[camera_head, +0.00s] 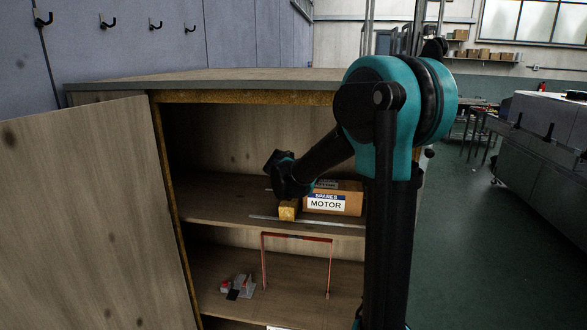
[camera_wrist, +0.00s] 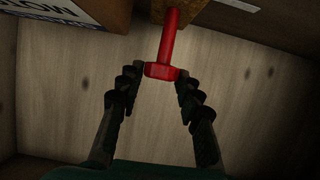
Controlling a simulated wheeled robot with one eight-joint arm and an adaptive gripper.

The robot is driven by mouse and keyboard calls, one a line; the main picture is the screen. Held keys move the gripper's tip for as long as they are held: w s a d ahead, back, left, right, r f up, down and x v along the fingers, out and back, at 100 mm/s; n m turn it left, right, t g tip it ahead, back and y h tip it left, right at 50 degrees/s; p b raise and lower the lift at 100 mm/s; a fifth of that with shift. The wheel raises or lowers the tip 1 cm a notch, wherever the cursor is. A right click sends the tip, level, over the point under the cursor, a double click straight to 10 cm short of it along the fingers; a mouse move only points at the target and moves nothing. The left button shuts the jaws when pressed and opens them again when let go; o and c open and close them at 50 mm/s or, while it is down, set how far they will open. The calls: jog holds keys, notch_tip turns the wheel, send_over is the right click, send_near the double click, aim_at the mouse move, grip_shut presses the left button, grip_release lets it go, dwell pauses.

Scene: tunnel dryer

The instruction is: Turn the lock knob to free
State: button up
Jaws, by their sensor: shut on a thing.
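The lock knob (camera_wrist: 162,71) is red, with a flat crossbar head on a straight stem, in the wrist view. Its stem runs up to a yellow-brown block (camera_wrist: 192,12) at the top edge. My gripper (camera_wrist: 160,77) has its two dark fingers on either side of the crossbar head, shut on it. In the head view my gripper reaches into the open cabinet, just above the yellow-brown block (camera_head: 288,211) on the upper shelf. The knob is hidden there behind my gripper and arm.
A box labelled SPARES MOTOR (camera_head: 335,202) stands right beside the block. A metal strip (camera_head: 300,226) lies along the shelf front. An open door (camera_head: 85,220) stands at left. The lower shelf holds a red frame (camera_head: 298,237) and small grey and red pieces (camera_head: 240,287).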

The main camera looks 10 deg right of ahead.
jog(key=shift+d+n+t+y, duration=0.15)
jog(key=shift+n+t+y, duration=0.15)
jog(key=shift+n+y, duration=1.4)
jog(key=shift+y, duration=0.3)
jog(key=o, duration=1.2)
jog(key=shift+c, duration=0.2)
jog(key=shift+s, duration=0.1)
jog(key=v, duration=1.1)
jog(key=shift+s, duration=0.4)
jog(key=shift+r, duration=0.1)
